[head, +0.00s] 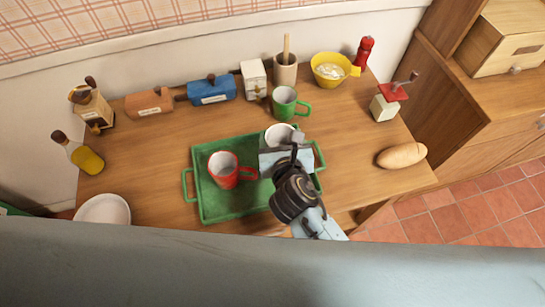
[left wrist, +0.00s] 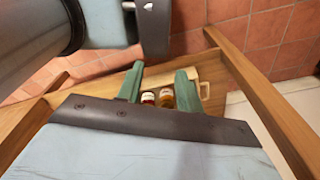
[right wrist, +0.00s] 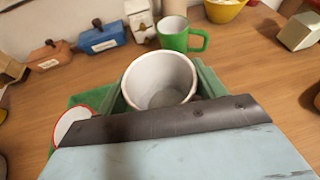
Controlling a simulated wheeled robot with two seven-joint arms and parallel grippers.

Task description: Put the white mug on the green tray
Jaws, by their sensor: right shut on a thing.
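The white mug (head: 279,134) shows over the back right part of the green tray (head: 215,208) in the head view. It is upright or nearly so; whether its base touches the tray is hidden. My right gripper (head: 287,148) is shut on the white mug. In the right wrist view the mug (right wrist: 160,78) sits between the two green fingers. A red mug (head: 224,170) stands on the tray to the left. My left gripper (left wrist: 160,82) shows only in the left wrist view, its fingers apart with nothing held, above an open wooden compartment.
A green mug (head: 285,103) stands just behind the tray. A bread loaf (head: 401,155) lies right, a white plate (head: 103,210) left. Small bottles (left wrist: 160,97) stand in the compartment.

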